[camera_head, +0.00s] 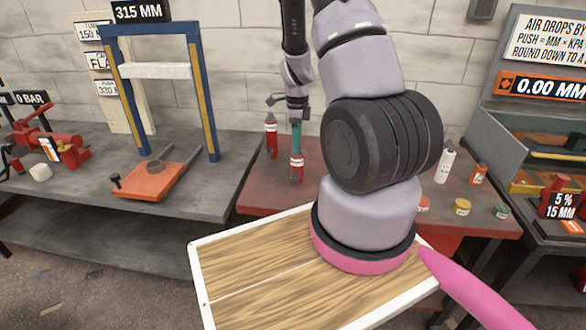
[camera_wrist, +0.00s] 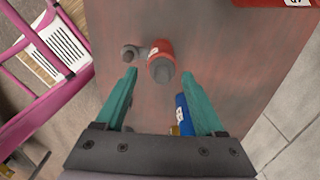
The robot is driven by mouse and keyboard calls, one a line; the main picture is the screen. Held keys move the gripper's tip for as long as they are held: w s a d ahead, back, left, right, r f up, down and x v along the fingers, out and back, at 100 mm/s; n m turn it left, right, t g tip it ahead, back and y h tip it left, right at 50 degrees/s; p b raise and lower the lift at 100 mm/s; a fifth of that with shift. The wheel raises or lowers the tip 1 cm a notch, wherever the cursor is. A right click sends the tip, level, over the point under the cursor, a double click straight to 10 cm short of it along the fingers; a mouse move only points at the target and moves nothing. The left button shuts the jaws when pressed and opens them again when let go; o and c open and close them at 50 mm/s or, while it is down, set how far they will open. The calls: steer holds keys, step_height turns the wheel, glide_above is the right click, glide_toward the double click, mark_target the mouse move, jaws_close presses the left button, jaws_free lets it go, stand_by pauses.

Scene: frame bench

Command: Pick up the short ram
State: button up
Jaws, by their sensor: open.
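My gripper (camera_head: 296,138) is open, its teal fingers pointing down over the red bench. In the wrist view its fingertips (camera_wrist: 159,74) are apart, with nothing held between them. A red ram with a grey end (camera_wrist: 161,60) lies just beyond the fingertips there, apparently seen from above. In the head view one red ram with a pale label (camera_head: 297,166) is at the fingers' lower end, and another red ram (camera_head: 271,136) stands to its left. I cannot tell for sure which is the short ram. Contact with the fingers is unclear.
A blue labelled cylinder (camera_wrist: 182,108) is close to the right finger. A white bottle (camera_head: 445,164) and small cans (camera_head: 462,207) stand at the bench's right. A blue press frame (camera_head: 206,95) stands left. A wooden-topped tray (camera_head: 198,262) is in front.

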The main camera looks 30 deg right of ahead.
mark_target(297, 160)
steer(key=f, duration=0.7)
steer(key=shift+d+f, duration=0.2)
steer(key=shift+f, duration=0.1)
steer(key=shift+w, duration=0.1)
jaws_close()
